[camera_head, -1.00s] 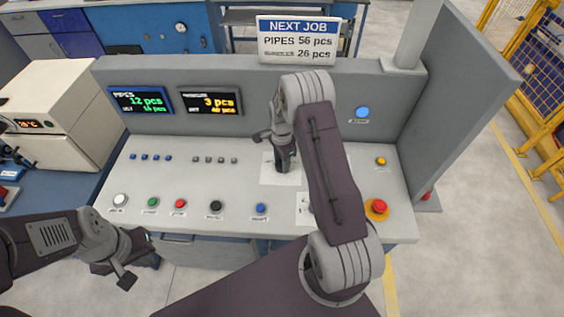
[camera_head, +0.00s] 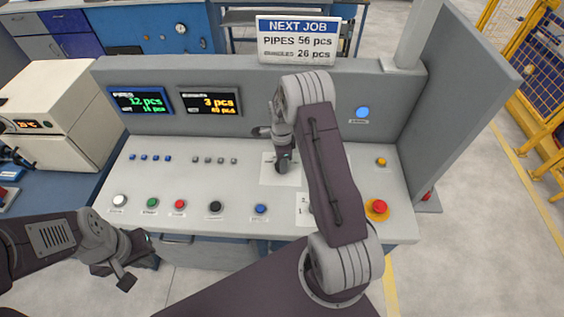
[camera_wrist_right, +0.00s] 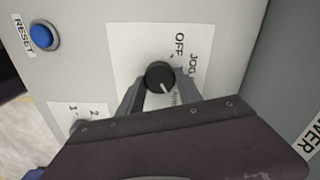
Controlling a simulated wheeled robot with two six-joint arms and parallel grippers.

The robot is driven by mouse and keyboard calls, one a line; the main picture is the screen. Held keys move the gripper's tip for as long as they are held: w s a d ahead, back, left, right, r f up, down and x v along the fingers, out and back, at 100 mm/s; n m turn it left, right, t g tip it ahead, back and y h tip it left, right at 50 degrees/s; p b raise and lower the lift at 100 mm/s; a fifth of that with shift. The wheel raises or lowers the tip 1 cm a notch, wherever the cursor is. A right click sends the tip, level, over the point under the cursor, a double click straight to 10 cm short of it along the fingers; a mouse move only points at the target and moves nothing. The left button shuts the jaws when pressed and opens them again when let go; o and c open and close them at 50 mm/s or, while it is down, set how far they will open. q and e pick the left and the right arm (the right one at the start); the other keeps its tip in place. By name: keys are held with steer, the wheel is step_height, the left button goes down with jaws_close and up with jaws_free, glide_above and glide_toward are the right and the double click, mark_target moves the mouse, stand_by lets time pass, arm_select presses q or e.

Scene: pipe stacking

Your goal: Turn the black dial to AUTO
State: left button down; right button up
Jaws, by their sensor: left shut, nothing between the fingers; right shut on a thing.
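The black dial (camera_wrist_right: 160,75) sits on a white label plate (camera_wrist_right: 140,45) in the right wrist view. Its white pointer line points down and slightly right, toward a partly hidden label that seems to read AUTO. The OFF and JOG labels show above and to the right of the dial. My right gripper (camera_wrist_right: 158,82) has one finger on each side of the dial and is shut on it. In the head view my right gripper (camera_head: 283,167) reaches down to the plate and hides the dial. My left gripper (camera_head: 126,277) is shut and empty, in front of the panel's lower left edge.
The panel carries a row of buttons, including a blue RESET button (camera_wrist_right: 42,37), and a red emergency button (camera_head: 379,207) at the right. A second label plate marked 1 and 2 (camera_head: 304,206) lies nearer. A grey side wall (camera_head: 460,95) bounds the panel at the right.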

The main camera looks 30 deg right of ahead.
steer(key=o, duration=1.4)
steer(key=shift+c, duration=0.2)
steer(key=shift+a+r, duration=0.1)
steer(key=shift+a, duration=0.05)
step_height(320, 180, up, 9)
steer(key=b, duration=0.1)
steer(key=shift+b, duration=0.3)
